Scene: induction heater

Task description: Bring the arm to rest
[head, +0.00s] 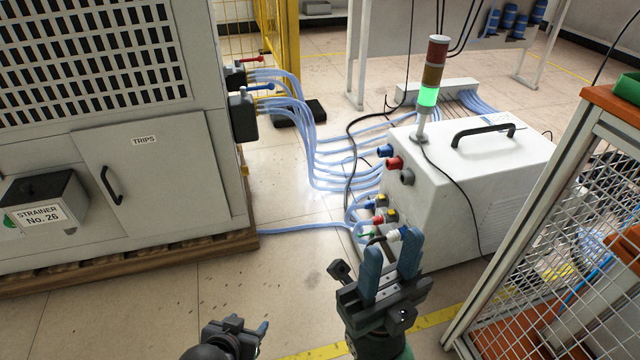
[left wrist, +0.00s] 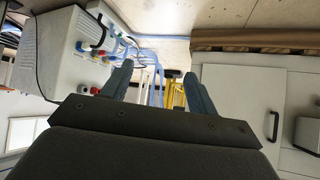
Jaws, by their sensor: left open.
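That view looks upside down. My right gripper (head: 392,245) is in the lower middle of the head view, its blue fingers pointing up and apart. It appears in front of the fittings of a white machine (head: 480,185); I cannot tell the gap. I see nothing held in it.
A grey cabinet (head: 165,180) labelled TRIPS stands left, with a dark STRAINER No. 26 box (head: 45,200) on it. Blue hoses (head: 310,150) run to the white machine, which carries a signal tower (head: 430,85) lit green. A mesh-sided frame (head: 560,240) stands right. Floor (head: 150,310) is clear lower left.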

